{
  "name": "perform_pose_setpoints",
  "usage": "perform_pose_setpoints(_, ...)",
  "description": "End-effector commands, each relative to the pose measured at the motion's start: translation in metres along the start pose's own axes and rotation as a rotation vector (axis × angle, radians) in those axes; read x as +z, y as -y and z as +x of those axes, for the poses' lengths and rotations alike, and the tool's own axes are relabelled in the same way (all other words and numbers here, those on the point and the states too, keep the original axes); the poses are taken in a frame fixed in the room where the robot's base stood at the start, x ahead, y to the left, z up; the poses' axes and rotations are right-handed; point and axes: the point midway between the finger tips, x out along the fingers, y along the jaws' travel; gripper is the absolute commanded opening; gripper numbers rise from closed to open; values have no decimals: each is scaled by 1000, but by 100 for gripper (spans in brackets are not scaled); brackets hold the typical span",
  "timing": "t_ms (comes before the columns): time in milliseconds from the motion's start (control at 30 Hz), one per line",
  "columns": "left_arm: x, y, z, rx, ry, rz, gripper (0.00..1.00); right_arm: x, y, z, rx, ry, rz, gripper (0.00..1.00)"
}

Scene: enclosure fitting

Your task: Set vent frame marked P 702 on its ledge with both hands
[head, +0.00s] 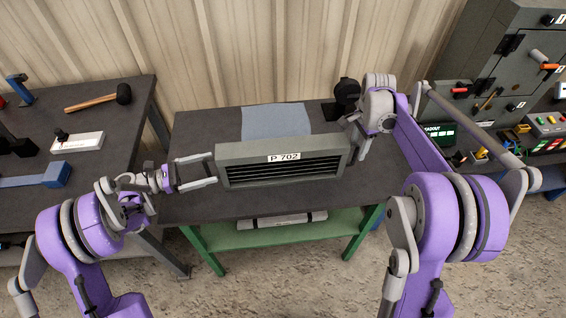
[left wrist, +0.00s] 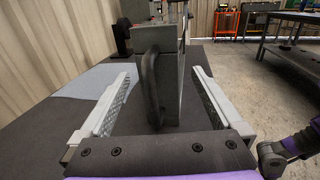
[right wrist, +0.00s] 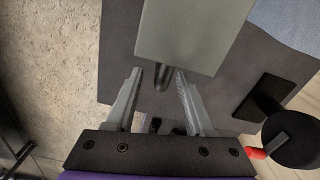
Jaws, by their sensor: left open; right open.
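The vent frame (head: 283,152), a grey-green box with dark louvres and a "P 702" label, stands upright on the dark table. My left gripper (head: 213,169) is open at its left end. In the left wrist view the open fingers (left wrist: 160,85) lie either side of a black handle (left wrist: 150,85) on the frame's end (left wrist: 172,85). My right gripper (head: 352,137) is at the frame's right end, its fingers partly hidden in the head view. In the right wrist view its open fingers (right wrist: 160,85) flank a dark handle (right wrist: 166,78) below the frame (right wrist: 190,35). I cannot identify the ledge.
A blue-grey sheet (head: 270,120) lies behind the frame on the table (head: 190,208). A black object (head: 346,90) stands at the back right. A side table at left holds a hammer (head: 98,98). A grey cabinet (head: 500,70) and a control box (head: 547,127) are at right.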

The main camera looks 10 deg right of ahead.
Motion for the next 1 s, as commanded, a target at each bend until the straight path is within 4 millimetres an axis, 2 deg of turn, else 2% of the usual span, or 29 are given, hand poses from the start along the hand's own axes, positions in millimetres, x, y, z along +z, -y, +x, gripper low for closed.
perform_pose_setpoints(100, 0, 0, 18, -2, 0, 0, 100, 0, 0, 18, 0, 0, 0, 54)
perform_pose_setpoints(233, 0, 0, 31, -1, 0, 0, 100, 0, 0, 30, 0, 0, 0, 54)
perform_pose_setpoints(633, 0, 0, 36, 1, 0, 0, 100, 0, 0, 36, 0, 0, 0, 54)
perform_pose_setpoints(667, 0, 0, 36, 1, 0, 0, 96, 0, 0, 36, 0, 0, 0, 50)
perform_pose_setpoints(933, 0, 0, 36, 1, 0, 0, 48, 0, 0, 36, 0, 0, 0, 1)
perform_pose_setpoints(1000, 0, 0, 36, 1, 0, 0, 35, 0, 0, 36, 0, 0, 0, 0)
